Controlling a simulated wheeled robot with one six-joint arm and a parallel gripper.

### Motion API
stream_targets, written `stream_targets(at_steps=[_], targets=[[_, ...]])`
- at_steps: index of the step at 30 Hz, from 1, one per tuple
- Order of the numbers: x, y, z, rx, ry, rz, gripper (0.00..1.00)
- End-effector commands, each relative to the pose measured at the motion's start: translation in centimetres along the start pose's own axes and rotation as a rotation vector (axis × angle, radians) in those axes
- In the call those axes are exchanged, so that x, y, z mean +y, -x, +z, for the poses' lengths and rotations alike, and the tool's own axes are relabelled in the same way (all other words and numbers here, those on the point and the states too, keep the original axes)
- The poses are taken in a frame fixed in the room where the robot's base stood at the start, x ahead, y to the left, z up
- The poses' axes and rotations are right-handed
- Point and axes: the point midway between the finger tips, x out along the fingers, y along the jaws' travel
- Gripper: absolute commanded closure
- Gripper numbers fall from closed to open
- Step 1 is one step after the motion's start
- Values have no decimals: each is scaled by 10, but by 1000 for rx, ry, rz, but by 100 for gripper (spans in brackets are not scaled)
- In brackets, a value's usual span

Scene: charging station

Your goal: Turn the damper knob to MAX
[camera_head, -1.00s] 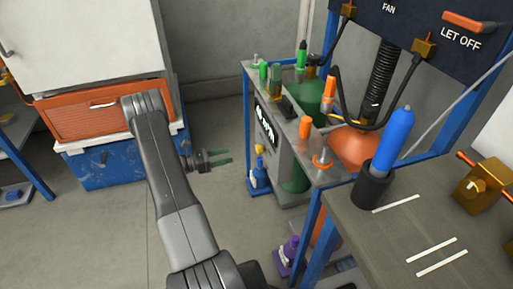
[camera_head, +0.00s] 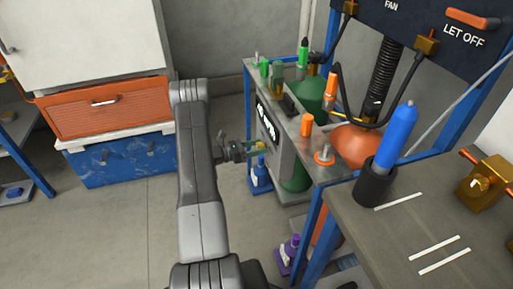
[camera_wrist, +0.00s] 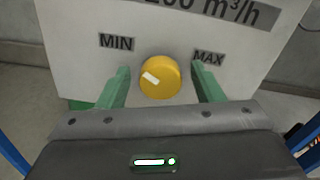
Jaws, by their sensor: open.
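The damper knob (camera_wrist: 160,78) is a round yellow knob on a pale panel (camera_wrist: 75,25) in the wrist view. Its white mark sits at the upper left of its face, on the side of the MIN label (camera_wrist: 116,42). The MAX label (camera_wrist: 208,57) is to its upper right. My gripper (camera_wrist: 160,82) is open, with one green finger on each side of the knob and visible gaps between. In the head view my gripper (camera_head: 256,146) is at the front of the grey cabinet, and the knob shows only partly between the fingers.
A rack top (camera_head: 328,173) above the cabinet carries green and orange fittings. A blue bottle (camera_head: 259,175) stands below the gripper. A table (camera_head: 365,235) with a blue cylinder (camera_head: 396,140) is at the right. The floor (camera_head: 120,235) at the left is clear.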

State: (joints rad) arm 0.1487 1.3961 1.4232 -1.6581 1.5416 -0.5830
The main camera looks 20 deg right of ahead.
Motion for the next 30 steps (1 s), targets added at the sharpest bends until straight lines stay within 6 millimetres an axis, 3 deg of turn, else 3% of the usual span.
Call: stream_targets(at_steps=[3, 9, 20, 30], targets=[[0, 0, 0, 0, 0, 0, 44], [0, 0, 0, 0, 0, 0, 83], [0, 0, -2, 0, -45, 0, 84], [0, 0, -6, 0, -281, -1, 84]])
